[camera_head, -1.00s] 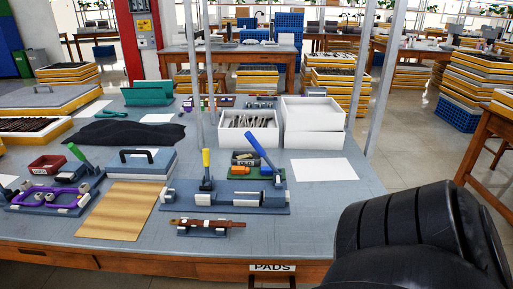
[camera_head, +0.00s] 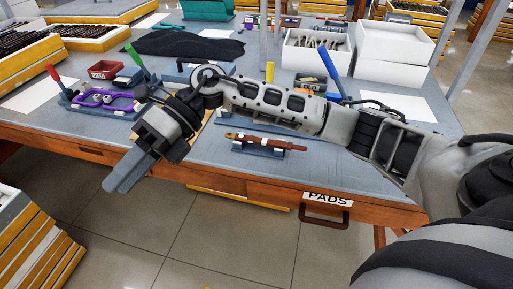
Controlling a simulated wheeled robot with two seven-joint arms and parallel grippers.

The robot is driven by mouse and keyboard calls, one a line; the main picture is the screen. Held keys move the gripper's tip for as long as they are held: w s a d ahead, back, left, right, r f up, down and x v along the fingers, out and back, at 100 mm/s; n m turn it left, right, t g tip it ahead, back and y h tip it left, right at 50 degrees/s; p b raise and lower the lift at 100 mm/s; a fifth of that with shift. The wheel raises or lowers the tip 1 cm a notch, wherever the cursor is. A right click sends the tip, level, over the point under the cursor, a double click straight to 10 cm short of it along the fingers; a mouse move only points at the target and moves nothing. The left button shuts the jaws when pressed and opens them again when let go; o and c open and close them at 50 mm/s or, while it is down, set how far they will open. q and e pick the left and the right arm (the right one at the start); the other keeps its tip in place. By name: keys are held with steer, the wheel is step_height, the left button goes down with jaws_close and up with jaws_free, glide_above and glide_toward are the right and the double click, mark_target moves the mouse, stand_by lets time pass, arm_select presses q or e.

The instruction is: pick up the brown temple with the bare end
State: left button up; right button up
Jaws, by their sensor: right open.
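The brown temple (camera_head: 268,142) lies on a small blue-grey rest (camera_head: 250,150) near the front edge of the table. Its end details are too small to tell which end is bare. My right arm reaches across the table from the right, behind the temple as seen here. My right gripper (camera_head: 118,184) is open, left of the temple and apart from it, pointing down and left over the table's front edge. Nothing shows in its jaws. My left gripper is out of view.
A purple eyeglass frame (camera_head: 117,103) sits in a fixture at the left. A red tray (camera_head: 103,70), a black cloth (camera_head: 190,45) and a white box of parts (camera_head: 312,62) lie farther back. A drawer labelled PADS (camera_head: 328,199) is below.

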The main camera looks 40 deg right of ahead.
steer(key=w+d+r+t+h+b, duration=0.15)
steer(key=d+h, duration=0.25)
steer(key=d, duration=0.5)
steer(key=w+d+r+t+h, duration=0.1)
steer(key=w+d+r+h, duration=0.3)
steer(key=d, duration=0.6)
steer(key=w+d+t+h+b, duration=0.1)
steer(key=w+d+h, duration=0.1)
steer(key=d+h, duration=0.5)
steer(key=y+b, duration=0.1)
steer(key=y, duration=0.1)
glide_above(252, 138)
steer(key=shift+m, duration=0.4)
steer(key=f, duration=0.9)
steer(key=shift+d+f, duration=0.2)
steer(key=shift+d, duration=0.05)
steer(key=shift+a+f, duration=0.15)
steer(key=shift+f, duration=1.35)
steer(key=shift+a+f, duration=0.1)
steer(key=shift+f, duration=1.4)
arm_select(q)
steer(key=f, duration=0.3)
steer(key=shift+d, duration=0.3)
arm_select(e)
steer(key=shift+c, duration=0.3)
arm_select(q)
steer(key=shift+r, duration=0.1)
arm_select(e)
jaws_close()
